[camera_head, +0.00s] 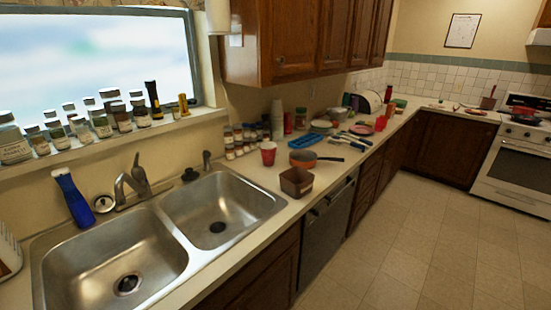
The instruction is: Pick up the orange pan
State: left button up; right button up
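An orange pan (302,158) sits on the counter to the right of the double sink. Its dark handle (330,159) points to the right. A brown square container (297,182) stands close in front of it, nearer the counter's front edge. A red cup (268,153) stands to its left. Neither of my grippers shows in the head view.
A double steel sink (224,211) fills the near counter. Behind the pan are stacked cups (277,119), a blue rack (288,123) and plates (321,127). Utensils (352,139) lie to its right. The tiled floor (400,270) is clear.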

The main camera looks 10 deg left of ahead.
aim_at(306, 160)
jog(key=u, duration=1.35)
jog(key=z, duration=1.35)
jog(key=i+l+z, duration=0.15)
jog(key=i, duration=0.25)
jog(key=i+l+z, duration=0.15)
jog(key=i, duration=0.3)
jog(key=l, duration=0.1)
